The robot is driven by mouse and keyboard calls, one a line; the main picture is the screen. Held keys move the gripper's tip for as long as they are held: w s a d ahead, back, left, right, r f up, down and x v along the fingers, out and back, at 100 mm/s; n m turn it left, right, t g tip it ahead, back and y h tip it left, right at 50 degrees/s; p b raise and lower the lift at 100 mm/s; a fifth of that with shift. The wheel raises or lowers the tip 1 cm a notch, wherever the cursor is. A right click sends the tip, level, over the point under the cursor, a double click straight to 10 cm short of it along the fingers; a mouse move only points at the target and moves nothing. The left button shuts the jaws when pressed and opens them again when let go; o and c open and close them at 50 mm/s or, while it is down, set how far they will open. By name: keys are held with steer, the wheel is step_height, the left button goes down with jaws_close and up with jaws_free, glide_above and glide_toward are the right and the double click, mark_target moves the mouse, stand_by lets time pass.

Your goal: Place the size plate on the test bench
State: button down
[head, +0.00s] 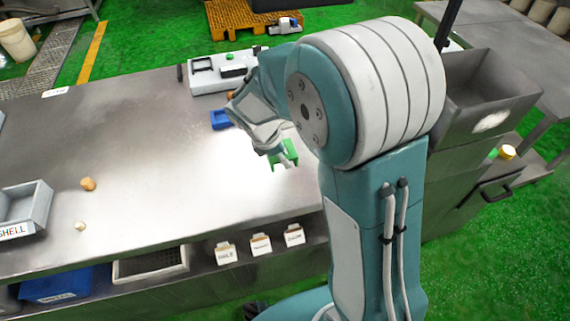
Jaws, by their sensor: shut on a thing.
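My gripper (275,150) is over the right part of the metal table, partly hidden by my arm. It is shut on a small green piece (287,153), which looks like the size plate. The green piece is at or just above the tabletop; I cannot tell if it touches. A light grey device (207,77) with a green button and dark parts stands at the table's back edge, behind my gripper. It may be the test bench; my arm covers its right end.
A small blue piece (220,119) lies on the metal table (150,150), left of my gripper. Two small tan objects (88,184) and a grey tray (28,208) are at left. Labelled white cards (261,245) line the front edge. A grey bin (490,90) stands at right.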

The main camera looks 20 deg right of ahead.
mark_target(290, 173)
steer(key=f, duration=0.3)
steer(key=shift+w+d+f, duration=0.1)
steer(key=shift+w+f, duration=0.1)
steer(key=shift+f, duration=0.1)
steer(key=shift+d, duration=0.15)
steer(key=shift+f, duration=0.15)
steer(key=c, duration=0.5)
jaws_free()
steer(key=shift+c, duration=0.2)
